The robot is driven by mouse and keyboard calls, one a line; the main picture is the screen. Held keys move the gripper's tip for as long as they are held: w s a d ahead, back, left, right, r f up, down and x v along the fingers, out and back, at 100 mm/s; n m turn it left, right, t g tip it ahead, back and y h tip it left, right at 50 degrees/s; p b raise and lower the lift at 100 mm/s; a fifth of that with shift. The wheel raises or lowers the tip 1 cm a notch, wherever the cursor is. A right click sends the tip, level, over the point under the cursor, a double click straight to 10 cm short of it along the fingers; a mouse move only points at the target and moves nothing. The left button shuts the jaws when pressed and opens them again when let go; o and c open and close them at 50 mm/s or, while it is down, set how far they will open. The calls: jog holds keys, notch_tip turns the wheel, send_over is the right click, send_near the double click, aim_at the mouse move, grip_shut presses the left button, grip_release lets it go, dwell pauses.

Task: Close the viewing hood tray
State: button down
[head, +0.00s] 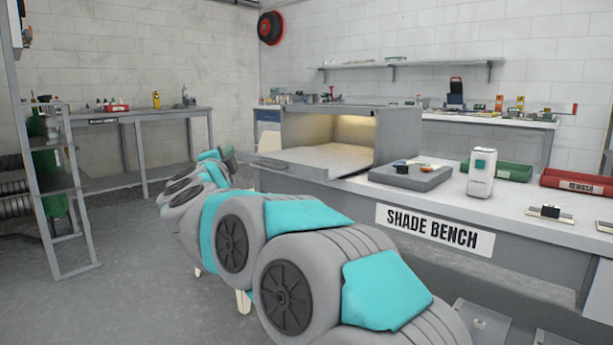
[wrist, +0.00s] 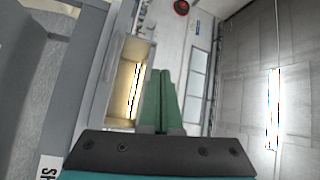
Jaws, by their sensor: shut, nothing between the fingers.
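The viewing hood (head: 400,135) is a grey box on the bench with a warm-lit opening; it also shows in the wrist view (wrist: 146,52). Its flat pale tray (head: 310,158) sticks out of the opening, towards the left in the head view. The tray's outer end reaches near the bench's left edge. My gripper (head: 229,156) is left of the tray's outer end, seemingly apart from it; exact depth is unclear. In the wrist view, the green fingers (wrist: 164,75) are together and empty, with the lit hood opening to their left.
A shelving rack (head: 55,190) stands at left. The floor (head: 125,260) between is open.

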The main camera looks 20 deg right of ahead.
aim_at(347, 167)
jog(key=s+d+f+m+g+h, duration=0.5)
jog(key=d+f+m+g+h, duration=0.4)
jog(key=m, duration=0.3)
jog(key=shift+h, duration=0.4)
jog(key=x, duration=0.3)
jog(key=r+x, duration=0.1)
jog(key=x, duration=0.7)
jog(key=shift+w+r, duration=0.15)
jog(key=shift+w, duration=0.1)
jog(key=shift+x, duration=0.9)
jog(key=shift+w+a, duration=0.1)
jog(key=p+x, duration=0.8)
jog(key=x, duration=0.8)
jog(key=shift+d+r+p, duration=0.15)
jog(key=shift+d+p, duration=0.2)
jog(key=shift+d, duration=0.1)
jog(key=shift+w+d+f+p, duration=0.2)
jog(key=shift+w+d+p, duration=0.15)
jog(key=shift+w+d, duration=0.15)
